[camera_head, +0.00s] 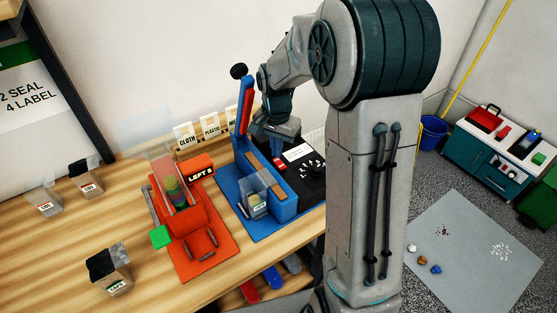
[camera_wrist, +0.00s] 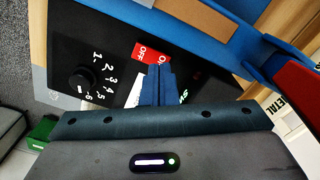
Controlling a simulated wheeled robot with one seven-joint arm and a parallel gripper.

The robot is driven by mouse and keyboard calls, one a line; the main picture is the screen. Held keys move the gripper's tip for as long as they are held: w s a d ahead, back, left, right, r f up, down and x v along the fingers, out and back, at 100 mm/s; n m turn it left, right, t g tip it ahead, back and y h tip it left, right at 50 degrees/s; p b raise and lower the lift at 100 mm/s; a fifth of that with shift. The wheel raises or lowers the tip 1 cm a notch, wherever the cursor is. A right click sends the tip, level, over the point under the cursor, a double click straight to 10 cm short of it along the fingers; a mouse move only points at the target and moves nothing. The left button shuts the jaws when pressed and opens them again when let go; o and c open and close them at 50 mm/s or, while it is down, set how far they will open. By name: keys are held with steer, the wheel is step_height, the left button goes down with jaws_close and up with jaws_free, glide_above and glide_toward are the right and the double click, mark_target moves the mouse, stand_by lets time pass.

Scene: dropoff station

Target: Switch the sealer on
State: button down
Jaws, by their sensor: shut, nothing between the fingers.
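The sealer (camera_head: 287,202) is a blue machine with a raised red-and-blue lever arm, standing on a blue mat. Its black control panel (camera_head: 312,178) is on the right side and also fills the left of the wrist view (camera_wrist: 100,40). A red switch (camera_wrist: 148,52) marked OFF and partly ON sits on the panel; its red also shows in the head view (camera_head: 279,162). My gripper (camera_wrist: 159,70) is shut and empty, its blue fingertips at the switch's edge, partly covering the ON lettering. I cannot tell whether they touch. In the head view my gripper (camera_head: 277,134) is above the panel.
A numbered dial (camera_wrist: 82,82) is on the panel. A small labelled bag (camera_head: 256,204) sits at the sealer's front. A red machine (camera_head: 197,228) stands left, with pouches (camera_head: 113,280) on the wooden table (camera_head: 70,240). Upright label cards (camera_head: 186,137) stand behind.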

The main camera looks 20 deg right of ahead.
steer(key=shift+r+p, duration=1.5)
steer(key=shift+r, duration=0.95)
steer(key=s+r+n+t, duration=0.1)
steer(key=s+r+n, duration=0.3)
steer(key=s, duration=0.6)
steer(key=s+r+n+t, duration=0.2)
steer(key=s+r+n, duration=0.2)
steer(key=s, duration=0.7)
steer(key=shift+s+r+n, duration=0.15)
steer(key=shift+r+n, duration=0.15)
steer(key=n+y+b, duration=0.1)
steer(key=n+b, duration=0.2)
steer(key=b, duration=0.4)
glide_above(280, 161)
steer(key=s, duration=0.2)
steer(key=shift+w+d+f, duration=0.1)
steer(key=shift+f, duration=0.65)
